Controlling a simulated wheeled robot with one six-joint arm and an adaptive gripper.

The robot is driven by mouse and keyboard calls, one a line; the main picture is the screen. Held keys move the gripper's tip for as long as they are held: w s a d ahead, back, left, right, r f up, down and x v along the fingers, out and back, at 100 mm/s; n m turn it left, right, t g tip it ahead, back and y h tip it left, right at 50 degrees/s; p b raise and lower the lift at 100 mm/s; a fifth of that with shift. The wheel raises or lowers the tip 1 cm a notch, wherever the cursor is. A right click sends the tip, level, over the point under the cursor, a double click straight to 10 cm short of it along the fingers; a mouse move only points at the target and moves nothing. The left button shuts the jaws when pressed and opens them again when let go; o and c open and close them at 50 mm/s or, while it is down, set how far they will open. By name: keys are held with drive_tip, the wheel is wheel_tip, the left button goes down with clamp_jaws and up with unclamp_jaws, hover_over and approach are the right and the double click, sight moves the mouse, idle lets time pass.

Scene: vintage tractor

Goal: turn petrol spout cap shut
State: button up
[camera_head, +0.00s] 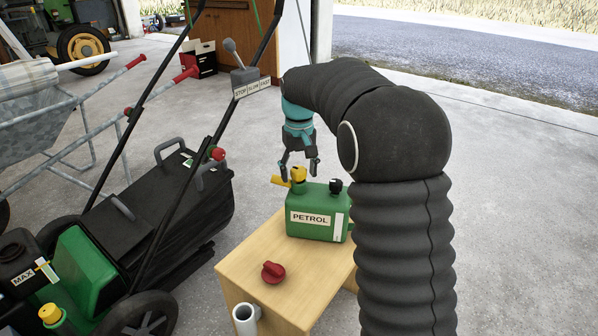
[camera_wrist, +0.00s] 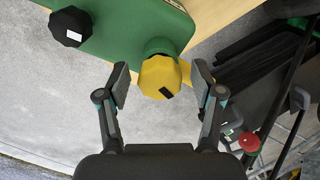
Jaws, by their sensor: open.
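A green petrol can (camera_head: 318,212) with a "PETROL" label stands on a wooden table. Its yellow spout cap (camera_head: 298,174) is at the left end of the top, with a yellow spout piece (camera_head: 281,181) pointing left. In the wrist view the yellow cap (camera_wrist: 160,77) is faceted and bears a dark mark. My gripper (camera_head: 299,171) is above the can's left end, pointing down. In the wrist view my gripper (camera_wrist: 160,82) is open, with one finger on each side of the yellow cap and a gap showing on both sides. A black cap (camera_wrist: 71,27) is on the can's other end.
A red knob (camera_head: 273,272) and a grey pipe end (camera_head: 246,318) are at the near part of the wooden table (camera_head: 240,270). A lawn mower (camera_head: 150,225) with tall handlebars stands close on the left. A wheelbarrow (camera_head: 40,110) is behind it. Concrete floor is clear at right.

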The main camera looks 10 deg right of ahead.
drive_tip(key=shift+c, duration=0.3)
drive_tip(key=c, duration=1.1)
drive_tip(key=shift+r, duration=0.1)
drive_tip(key=shift+r+m+p, duration=0.1)
drive_tip(key=shift+m+p, duration=0.95)
drive_tip(key=shift+m, duration=0.05)
drive_tip(key=m+p, duration=0.3)
drive_tip(key=m, duration=0.1)
drive_tip(key=shift+a, duration=0.1)
drive_tip(key=m+p, duration=0.2)
drive_tip(key=m, duration=0.4)
drive_tip(key=shift+m+p, duration=0.3)
drive_tip(key=shift+m, duration=0.1)
drive_tip(key=shift+f, duration=0.2)
